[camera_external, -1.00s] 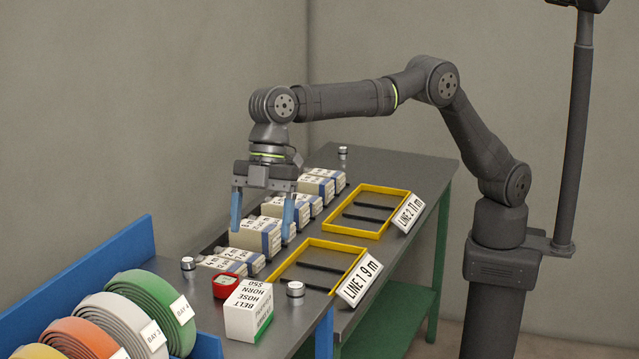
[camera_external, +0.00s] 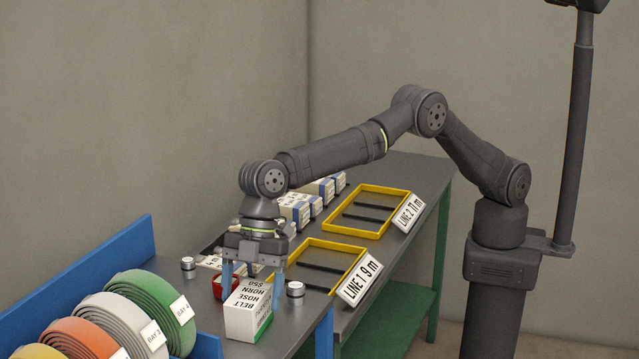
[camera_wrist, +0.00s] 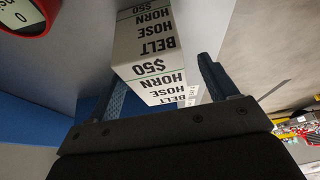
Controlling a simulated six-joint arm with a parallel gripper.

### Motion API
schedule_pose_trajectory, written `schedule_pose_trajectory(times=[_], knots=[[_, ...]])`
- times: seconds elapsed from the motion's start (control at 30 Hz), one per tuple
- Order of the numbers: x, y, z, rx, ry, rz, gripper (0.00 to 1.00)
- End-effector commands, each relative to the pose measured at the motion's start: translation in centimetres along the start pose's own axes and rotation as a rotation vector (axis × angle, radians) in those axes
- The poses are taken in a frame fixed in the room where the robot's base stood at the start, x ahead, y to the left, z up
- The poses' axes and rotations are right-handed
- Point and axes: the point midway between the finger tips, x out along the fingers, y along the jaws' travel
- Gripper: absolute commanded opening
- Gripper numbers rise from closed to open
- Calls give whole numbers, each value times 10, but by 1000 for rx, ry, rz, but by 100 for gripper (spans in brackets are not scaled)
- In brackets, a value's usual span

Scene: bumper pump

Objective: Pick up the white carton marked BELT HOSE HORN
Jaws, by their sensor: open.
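The white carton (camera_external: 247,309) marked BELT HOSE HORN $50 stands on the near end of the grey table, with a green band low on one side. It also shows in the wrist view (camera_wrist: 150,50), between my two blue fingers. My gripper (camera_external: 252,287) is open, with its blue fingers pointing down at the carton's left and right. In the wrist view my gripper (camera_wrist: 160,85) holds nothing, and a gap shows beside the carton. I cannot tell whether either finger touches it.
A red device with a display (camera_wrist: 20,15) stands close beside the carton. Metal knobs (camera_external: 295,289) stand nearby. Yellow trays (camera_external: 362,250) lie behind, by a LINE 1 sign (camera_external: 359,282). Rolled hoses (camera_external: 150,300) stand in a blue rack at the left.

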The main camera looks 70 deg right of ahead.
Motion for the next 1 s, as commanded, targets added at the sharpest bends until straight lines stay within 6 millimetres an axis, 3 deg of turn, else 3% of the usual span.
schedule_pose_trajectory(times=[0.23,0.47,0.5,0.8,1.0], knots=[[36,2,-2,-1,-1,-2,78],[40,2,-2,-1,1,-1,78],[40,2,-2,-1,1,-1,76],[39,2,-2,-1,2,0,21],[38,2,-3,-1,2,0,21]])
